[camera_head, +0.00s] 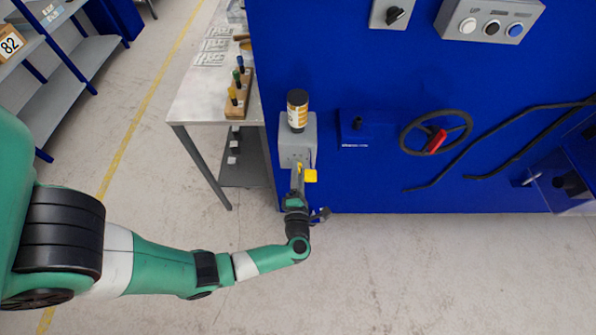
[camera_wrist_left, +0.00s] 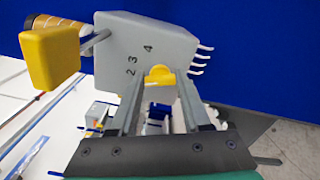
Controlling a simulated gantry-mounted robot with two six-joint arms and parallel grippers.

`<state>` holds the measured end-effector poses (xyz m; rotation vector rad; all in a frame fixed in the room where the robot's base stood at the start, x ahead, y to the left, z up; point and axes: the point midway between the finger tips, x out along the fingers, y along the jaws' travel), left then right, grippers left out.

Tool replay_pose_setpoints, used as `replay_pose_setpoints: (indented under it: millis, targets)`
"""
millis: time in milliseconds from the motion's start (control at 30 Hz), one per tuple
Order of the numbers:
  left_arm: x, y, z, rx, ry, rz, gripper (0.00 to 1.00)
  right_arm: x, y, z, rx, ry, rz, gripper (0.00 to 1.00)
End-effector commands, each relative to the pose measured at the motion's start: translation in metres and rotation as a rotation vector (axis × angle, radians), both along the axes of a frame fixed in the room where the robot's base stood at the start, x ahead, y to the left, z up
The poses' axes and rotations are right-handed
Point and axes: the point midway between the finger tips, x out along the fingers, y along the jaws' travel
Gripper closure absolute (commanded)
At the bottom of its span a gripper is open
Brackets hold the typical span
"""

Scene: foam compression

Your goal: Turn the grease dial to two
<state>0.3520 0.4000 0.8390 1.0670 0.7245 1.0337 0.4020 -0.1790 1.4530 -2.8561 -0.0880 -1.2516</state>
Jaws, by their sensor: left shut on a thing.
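The grease unit is a grey box (camera_head: 303,135) on the front of the blue panel. The wrist view shows the same box (camera_wrist_left: 146,40) with the numbers 2, 3 and 4 on its face. The yellow grease dial (camera_wrist_left: 160,74) sits below the 4, between the fingers of my left gripper (camera_wrist_left: 156,84), which is shut on it. My left gripper (camera_head: 298,172) reaches the box from below in the head view. The dial's pointer is hidden, so its setting cannot be read. My right gripper is not in view.
A yellow lever block (camera_wrist_left: 50,57) sticks out beside the box, close to my left gripper. A striped canister (camera_head: 297,109) stands on top. A black handwheel (camera_head: 465,121) and dark rods are to the right. A white table (camera_head: 213,85) is to the left.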

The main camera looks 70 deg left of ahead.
Motion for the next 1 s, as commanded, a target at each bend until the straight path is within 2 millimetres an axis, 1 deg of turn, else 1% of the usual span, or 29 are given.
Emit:
replay_pose_setpoints:
  millis: [300,333,467,500,733,800,867,967,1000]
  targets:
    - [0.000,0.000,0.000,0.001,0.000,0.000,1.00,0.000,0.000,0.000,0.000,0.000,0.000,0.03]
    - [0.000,0.000,0.000,0.001,0.000,0.000,0.47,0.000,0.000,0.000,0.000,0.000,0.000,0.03]
    - [0.000,0.000,0.000,0.000,0.000,0.000,0.24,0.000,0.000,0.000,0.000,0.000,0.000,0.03]
    - [0.000,0.000,0.000,0.000,0.000,0.000,0.22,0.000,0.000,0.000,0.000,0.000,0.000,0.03]
    - [0.000,0.000,0.000,0.000,-0.001,0.000,0.22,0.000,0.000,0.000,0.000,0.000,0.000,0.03]
    - [-0.001,-0.003,0.000,0.000,-0.001,-0.001,0.22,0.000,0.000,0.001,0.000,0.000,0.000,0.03]
    - [-0.002,-0.008,0.001,-0.001,-0.001,-0.004,0.22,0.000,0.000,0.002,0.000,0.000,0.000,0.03]
    - [-0.008,-0.024,0.002,0.000,0.000,-0.006,0.22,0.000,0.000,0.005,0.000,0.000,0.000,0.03]
    - [-0.011,-0.033,0.002,0.001,0.000,-0.008,0.22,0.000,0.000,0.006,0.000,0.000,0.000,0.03]
